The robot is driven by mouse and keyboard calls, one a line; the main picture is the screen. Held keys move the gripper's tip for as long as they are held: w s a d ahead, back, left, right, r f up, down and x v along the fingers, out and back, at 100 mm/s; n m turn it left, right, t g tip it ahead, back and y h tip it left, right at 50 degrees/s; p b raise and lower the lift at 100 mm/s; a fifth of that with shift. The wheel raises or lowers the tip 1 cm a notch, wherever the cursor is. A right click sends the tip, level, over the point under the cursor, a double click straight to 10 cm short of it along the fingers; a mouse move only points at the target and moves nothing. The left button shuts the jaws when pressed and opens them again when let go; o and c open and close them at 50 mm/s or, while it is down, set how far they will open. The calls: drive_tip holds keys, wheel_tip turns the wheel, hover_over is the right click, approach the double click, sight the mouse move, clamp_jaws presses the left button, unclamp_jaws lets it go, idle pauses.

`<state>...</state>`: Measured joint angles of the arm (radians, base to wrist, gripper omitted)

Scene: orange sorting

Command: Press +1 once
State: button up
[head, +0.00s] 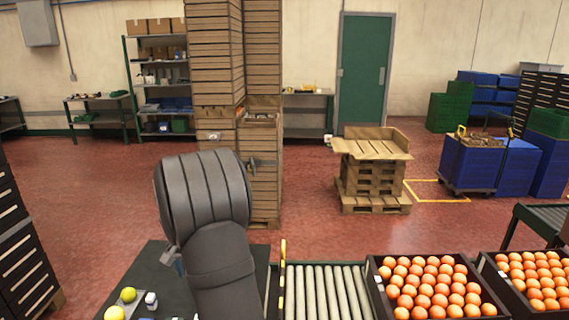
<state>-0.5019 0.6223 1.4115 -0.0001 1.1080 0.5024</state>
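My dark grey arm rises in the lower middle of the head view and blocks part of the dark table (150,275). A small grey metal piece, perhaps part of my gripper (171,257), shows at the arm's lower left. The fingertips cannot be made out, so I cannot tell whether it is open or holds anything. No button or panel marked +1 can be made out.
Two yellow-green fruits (122,303) and a small white bottle (150,300) are on the dark table. A roller conveyor (325,292) lies right of my arm. Dark crates of oranges (430,285) (535,278) stand farther right. A tall stack of wooden crates (215,70) stands behind.

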clamp_jaws()
idle(1.4)
